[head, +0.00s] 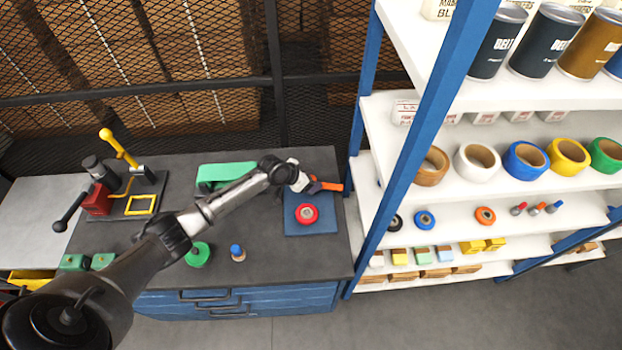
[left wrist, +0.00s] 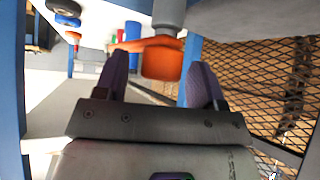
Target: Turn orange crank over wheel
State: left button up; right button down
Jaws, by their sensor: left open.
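The orange crank (head: 330,186) is at the back right of the dark workbench, by the blue base plate. My left gripper (head: 311,187) is at the crank with its fingers open. In the left wrist view, the crank's orange knob (left wrist: 161,62) lies between the two spread dark fingers, with room visible at its right. I cannot tell whether the left finger touches the orange part. A red wheel (head: 307,213) with a pale centre sits on the blue base plate (head: 309,230), in front of the crank. The gripper hides part of the crank's mount. My right gripper is not in view.
A blue shelf post (head: 418,120) and loaded white shelves (head: 500,185) stand close to the right. A mesh fence (head: 180,100) runs behind the bench. A green block (head: 226,173), a green disc (head: 198,254) and a blue-topped peg (head: 237,252) lie near my left arm.

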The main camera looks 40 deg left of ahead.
pick_arm(q)
jog(key=shift+w+f, duration=0.1)
grip_shut()
dwell(0.7)
